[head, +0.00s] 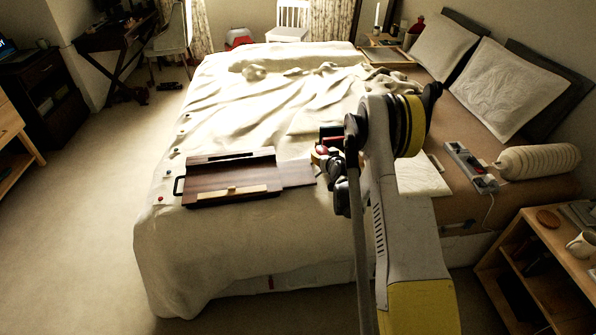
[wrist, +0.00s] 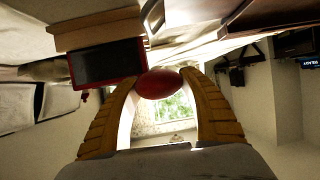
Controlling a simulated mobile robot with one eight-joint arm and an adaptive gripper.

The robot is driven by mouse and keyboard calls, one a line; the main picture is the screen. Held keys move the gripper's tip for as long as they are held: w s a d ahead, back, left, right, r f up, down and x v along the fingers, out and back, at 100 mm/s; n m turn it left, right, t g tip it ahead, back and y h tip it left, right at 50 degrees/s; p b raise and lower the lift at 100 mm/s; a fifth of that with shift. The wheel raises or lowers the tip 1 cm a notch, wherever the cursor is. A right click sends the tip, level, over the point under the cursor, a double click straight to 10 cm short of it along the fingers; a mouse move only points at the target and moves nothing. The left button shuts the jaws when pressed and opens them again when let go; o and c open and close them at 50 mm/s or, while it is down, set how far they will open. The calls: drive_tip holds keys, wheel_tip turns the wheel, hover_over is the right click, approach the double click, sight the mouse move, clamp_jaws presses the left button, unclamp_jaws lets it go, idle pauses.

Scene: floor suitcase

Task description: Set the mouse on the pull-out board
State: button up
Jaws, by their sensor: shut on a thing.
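The mouse is a smooth red rounded thing (wrist: 158,84) between my two yellow fingertips in the wrist view; a bit of red (head: 321,150) shows there in the head view. My gripper (head: 322,155) is shut on it, over the bed. The pull-out board (head: 297,173) is a flat brown panel sticking out from the right side of a dark wooden case (head: 205,180) on the bed. In the head view my gripper appears just beyond the board's right end; its exact height over the bed is hard to tell. My arm hides part of this area.
A red-edged dark box (wrist: 108,64) is close to my gripper in the wrist view. A light wooden strip (head: 232,191) lies on the case. Small round things (head: 160,199) dot the bed's left edge. A power strip (head: 468,163) lies right of my arm.

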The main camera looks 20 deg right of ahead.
drive_tip(key=b, duration=0.3)
hover_over(299, 171)
wheel_tip(299, 171, down, 6)
drive_tip(key=shift+s, duration=0.15)
wheel_tip(299, 171, down, 4)
drive_tip(key=b, duration=0.2)
drive_tip(key=shift+b, duration=0.3)
drive_tip(key=shift+r, duration=0.1)
drive_tip(key=o, duration=1.2)
